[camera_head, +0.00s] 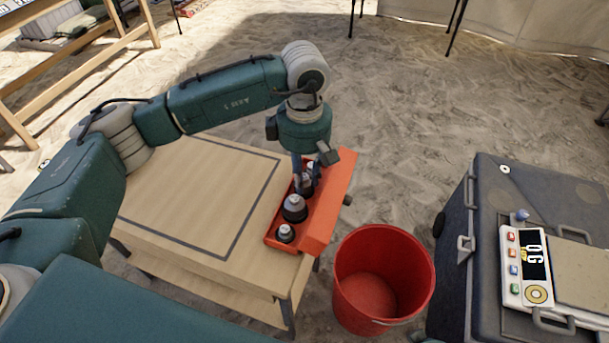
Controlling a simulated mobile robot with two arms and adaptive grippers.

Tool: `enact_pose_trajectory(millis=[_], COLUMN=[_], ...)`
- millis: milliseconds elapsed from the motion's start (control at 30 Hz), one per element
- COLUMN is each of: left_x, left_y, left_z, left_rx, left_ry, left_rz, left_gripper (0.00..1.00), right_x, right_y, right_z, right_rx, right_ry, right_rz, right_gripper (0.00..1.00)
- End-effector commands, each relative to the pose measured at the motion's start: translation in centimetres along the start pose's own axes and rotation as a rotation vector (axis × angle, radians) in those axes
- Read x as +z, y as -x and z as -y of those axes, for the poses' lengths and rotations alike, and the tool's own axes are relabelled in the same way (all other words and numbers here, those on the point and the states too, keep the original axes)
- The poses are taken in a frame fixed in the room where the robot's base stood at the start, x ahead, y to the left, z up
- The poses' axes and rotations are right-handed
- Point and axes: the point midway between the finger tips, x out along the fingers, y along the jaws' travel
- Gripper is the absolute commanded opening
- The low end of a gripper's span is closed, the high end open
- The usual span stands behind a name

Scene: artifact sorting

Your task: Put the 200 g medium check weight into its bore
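An orange weight case (318,238) stands on the right edge of the wooden table, with its lid tilted up along the right side. Several grey, dark-based check weights are in it: a small one (285,234) at the near end, a larger one (295,208) behind it, and one (305,184) at my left gripper (304,180). No marking is readable, so I cannot tell which is the 200 g one. My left gripper points down into the far part of the case. Its fingers are by that weight and partly hide it; whether they grip it is unclear. My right gripper is out of view.
A red bucket (342,290) stands on the sand right of the table. A dark case (480,215) at the right carries a scale (525,268) reading 0 G. The wooden table top (185,190) is clear left of the orange case, with a dark outline marked on it.

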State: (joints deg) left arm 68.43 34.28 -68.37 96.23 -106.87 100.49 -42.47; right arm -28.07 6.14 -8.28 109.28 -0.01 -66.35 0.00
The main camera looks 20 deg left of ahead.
Motion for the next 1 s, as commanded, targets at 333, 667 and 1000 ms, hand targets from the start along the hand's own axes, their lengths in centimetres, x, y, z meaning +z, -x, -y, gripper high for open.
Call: enact_pose_trajectory(millis=[333,667,1000], left_x=[0.0,0.0,0.0], left_y=[0.0,1.4,9.1], left_z=[0.0,0.0,-0.1], left_rx=[0.0,-0.001,0.004], left_ry=[0.0,0.0,-0.001], left_rz=[0.0,0.0,-0.001], left_gripper=[0.43,0.43,0.43], right_x=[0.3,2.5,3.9], right_y=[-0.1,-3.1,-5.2], right_z=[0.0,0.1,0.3], right_rx=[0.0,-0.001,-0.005], right_ry=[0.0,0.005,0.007], right_rz=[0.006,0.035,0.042], right_gripper=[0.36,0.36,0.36])
